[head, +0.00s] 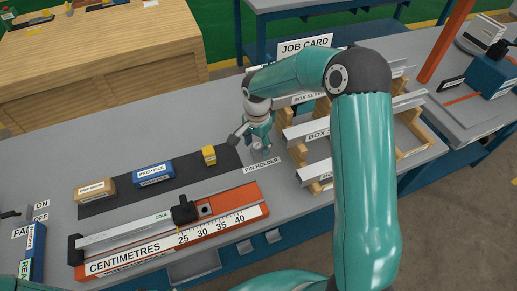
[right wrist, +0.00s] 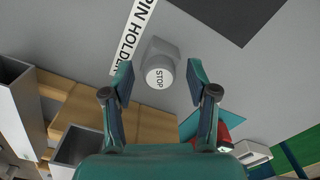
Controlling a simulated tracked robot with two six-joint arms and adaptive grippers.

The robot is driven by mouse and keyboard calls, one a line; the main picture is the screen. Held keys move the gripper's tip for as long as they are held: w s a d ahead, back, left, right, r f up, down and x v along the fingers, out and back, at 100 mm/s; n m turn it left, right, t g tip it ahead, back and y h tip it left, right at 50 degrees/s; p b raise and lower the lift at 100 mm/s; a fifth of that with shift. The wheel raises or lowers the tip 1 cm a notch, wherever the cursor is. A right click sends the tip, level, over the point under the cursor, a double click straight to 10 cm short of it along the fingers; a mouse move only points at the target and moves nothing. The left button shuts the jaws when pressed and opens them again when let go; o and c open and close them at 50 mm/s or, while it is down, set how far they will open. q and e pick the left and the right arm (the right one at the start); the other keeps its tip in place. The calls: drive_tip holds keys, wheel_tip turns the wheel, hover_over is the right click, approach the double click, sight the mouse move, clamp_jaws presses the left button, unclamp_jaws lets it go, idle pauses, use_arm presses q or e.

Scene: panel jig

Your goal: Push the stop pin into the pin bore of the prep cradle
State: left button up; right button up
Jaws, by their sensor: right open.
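The stop pin (right wrist: 160,77) shows in the right wrist view as a grey cylinder with a round white end marked STOP. It stands at the PIN HOLDER label (right wrist: 133,38). My right gripper (right wrist: 159,72) is open, with the pin end appearing between its fingertips and a gap on each side. In the head view the right gripper (head: 259,145) is over the bench by the same label, largely hiding the pin. The long orange fixture with the centimetre scale (head: 245,213) appears to be the prep cradle. A small dark round opening (head: 205,210) shows beside its black block. My left gripper is out of view.
A dark mat (head: 125,198) holds a tan block (head: 96,189), the blue PREP FILE block (head: 154,174) and a yellow block (head: 209,155). Wooden racks with metal channels (head: 409,103) stand at right, near my right arm. Bare grey bench lies behind the mat.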

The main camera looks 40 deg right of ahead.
sight(257, 145)
drive_tip(key=shift+b, duration=0.5)
idle(0.6)
clamp_jaws()
idle(0.3)
drive_tip(key=shift+r, duration=0.2)
drive_tip(key=shift+r+p, duration=1.55)
drive_tip(key=shift+r, duration=1.3)
